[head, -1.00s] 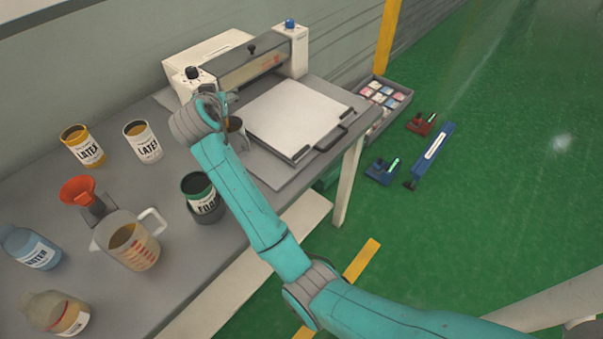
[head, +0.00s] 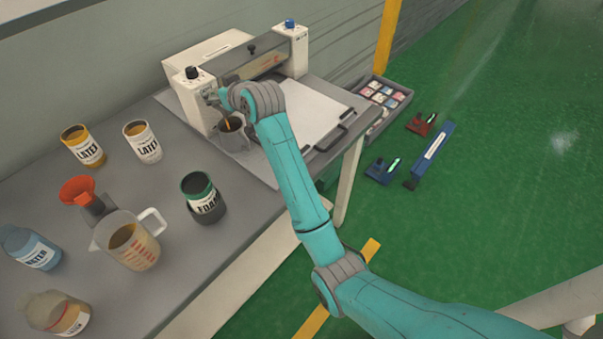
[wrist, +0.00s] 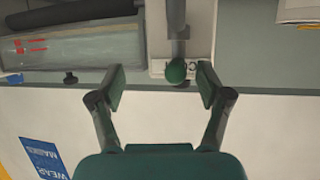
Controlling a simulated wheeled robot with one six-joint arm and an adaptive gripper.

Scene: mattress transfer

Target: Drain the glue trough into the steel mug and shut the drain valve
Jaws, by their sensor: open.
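The glue trough (head: 250,70) is the clear-fronted trough between the machine's two white end posts; part of it shows in the wrist view (wrist: 75,55). A thin amber stream (head: 227,119) falls below the left post into the steel mug (head: 234,140), which stands upright with amber liquid inside. The drain valve's green knob (wrist: 176,71) is on a grey stem in the wrist view, between and just beyond my fingertips. My gripper (wrist: 162,87) is open and empty around that line, with no visible contact. In the head view my gripper (head: 212,97) is partly hidden by my wrist.
A white plate (head: 305,115) lies right of the mug. A foam can (head: 203,198), two latex cans (head: 143,142), a measuring jug (head: 128,243) and bottles stand on the bench's left half. A tray of small packs (head: 385,98) is beyond the bench's right end.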

